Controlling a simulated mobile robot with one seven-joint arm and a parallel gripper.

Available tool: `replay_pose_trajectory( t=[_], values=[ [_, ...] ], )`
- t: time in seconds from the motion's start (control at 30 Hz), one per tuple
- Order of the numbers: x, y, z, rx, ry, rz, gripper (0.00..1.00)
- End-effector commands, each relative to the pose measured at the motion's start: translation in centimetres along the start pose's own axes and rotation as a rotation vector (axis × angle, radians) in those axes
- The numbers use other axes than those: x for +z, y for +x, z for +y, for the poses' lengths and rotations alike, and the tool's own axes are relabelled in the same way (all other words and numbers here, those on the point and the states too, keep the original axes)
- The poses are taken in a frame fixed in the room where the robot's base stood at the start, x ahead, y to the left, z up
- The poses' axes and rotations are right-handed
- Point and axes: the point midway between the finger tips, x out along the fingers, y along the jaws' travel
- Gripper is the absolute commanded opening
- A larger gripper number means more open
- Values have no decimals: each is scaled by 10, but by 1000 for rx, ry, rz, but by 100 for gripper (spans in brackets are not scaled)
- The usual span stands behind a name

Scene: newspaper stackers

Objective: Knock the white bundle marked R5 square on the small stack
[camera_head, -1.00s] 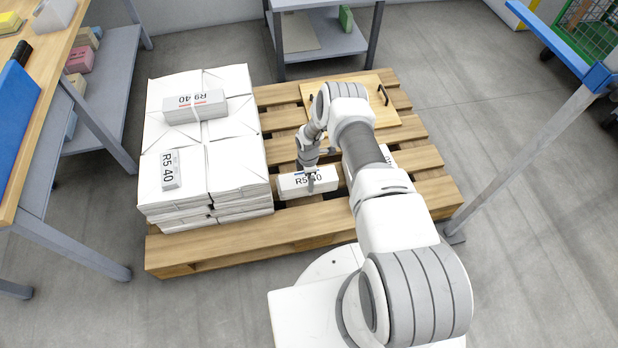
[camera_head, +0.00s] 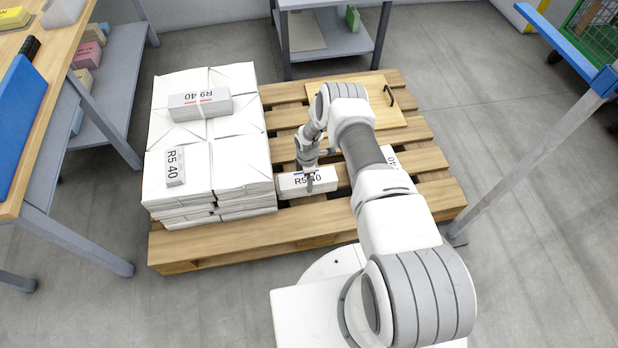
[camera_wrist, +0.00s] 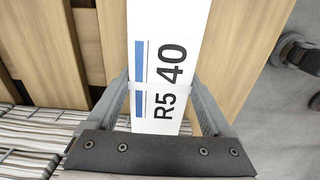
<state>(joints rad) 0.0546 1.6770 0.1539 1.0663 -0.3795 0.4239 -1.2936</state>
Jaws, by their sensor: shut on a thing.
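A white bundle marked R5 40 with blue bars (camera_head: 290,185) lies low at the pallet's front, right of the tall paper stack. My gripper (camera_head: 310,183) reaches down onto it from above and is shut on it. In the wrist view, the bundle (camera_wrist: 170,50) runs lengthwise between my fingers (camera_wrist: 160,95), one on each side. Whether it rests on a pile or on the slats is hidden. Another R5 40 bundle (camera_head: 175,168) lies on the tall stack (camera_head: 232,160). A further white bundle (camera_head: 391,158) shows partly behind my arm.
A bundle marked R9 40 (camera_head: 188,106) lies at the back of the tall stack. The stacks stand on a wooden pallet (camera_head: 290,229). A board with black handles (camera_head: 395,117) lies at its back. A grey metal shelf (camera_head: 320,60) stands behind, and a workbench (camera_head: 55,60) at left.

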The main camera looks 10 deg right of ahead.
Motion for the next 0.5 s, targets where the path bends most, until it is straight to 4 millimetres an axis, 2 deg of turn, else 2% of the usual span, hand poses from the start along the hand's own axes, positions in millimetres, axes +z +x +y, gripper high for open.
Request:
replay_pose_trajectory(
  t=[0.5],
  values=[
    [-9,-2,2,3,1,0,0]
  ],
)
